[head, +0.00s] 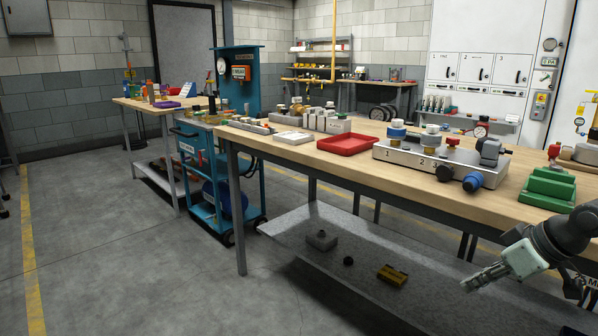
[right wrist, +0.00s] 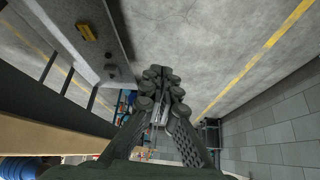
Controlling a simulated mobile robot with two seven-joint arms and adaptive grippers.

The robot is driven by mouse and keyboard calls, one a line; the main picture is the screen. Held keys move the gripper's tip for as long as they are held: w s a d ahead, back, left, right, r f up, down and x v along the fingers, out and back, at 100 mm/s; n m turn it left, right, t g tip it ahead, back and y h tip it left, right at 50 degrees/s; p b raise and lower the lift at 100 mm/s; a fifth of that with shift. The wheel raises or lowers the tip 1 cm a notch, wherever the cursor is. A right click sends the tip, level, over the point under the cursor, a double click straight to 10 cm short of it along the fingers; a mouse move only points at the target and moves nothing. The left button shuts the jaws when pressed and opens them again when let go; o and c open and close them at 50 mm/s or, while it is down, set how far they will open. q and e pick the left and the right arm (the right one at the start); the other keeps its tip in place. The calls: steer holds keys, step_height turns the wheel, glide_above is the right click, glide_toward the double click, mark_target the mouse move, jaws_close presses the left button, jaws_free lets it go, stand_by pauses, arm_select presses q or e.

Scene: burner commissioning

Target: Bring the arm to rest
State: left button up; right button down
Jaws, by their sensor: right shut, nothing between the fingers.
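My right gripper (head: 480,281) is at the lower right of the head view, in front of the workbench (head: 300,150) and below its top. Its fingers point left and slightly down. It is shut and holds nothing. In the right wrist view its closed fingers (right wrist: 160,90) stand in the middle, with the grey floor beyond them. Part of my right arm (head: 565,235) comes in from the right edge. My left gripper is not in view.
The bench carries a metal fixture plate (head: 400,157), a red tray (head: 347,145) and a green block (head: 547,188). A lower shelf (head: 345,250) holds a yellow part (head: 392,275). A blue cart (head: 235,135) stands behind. The floor at left (head: 110,240) is clear.

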steer(key=s+a+f+m, duration=0.1)
steer(key=s+a+f, duration=0.1)
steer(key=f, duration=0.5)
steer(key=s+a+f, duration=0.1)
steer(key=f, duration=0.6)
steer(key=s+a+f+m+g+h, duration=0.1)
steer(key=s+a+f+h, duration=0.1)
steer(key=s+f, duration=0.7)
steer(key=s+a+f+m+g+h, duration=0.1)
steer(key=s+a+f, duration=0.4)
steer(key=s+f, duration=0.5)
steer(key=shift+s+f+m+g+h, duration=0.2)
steer(key=shift+m+g+h, duration=0.25)
steer(key=shift+h, duration=0.35)
steer(key=shift+a, duration=0.1)
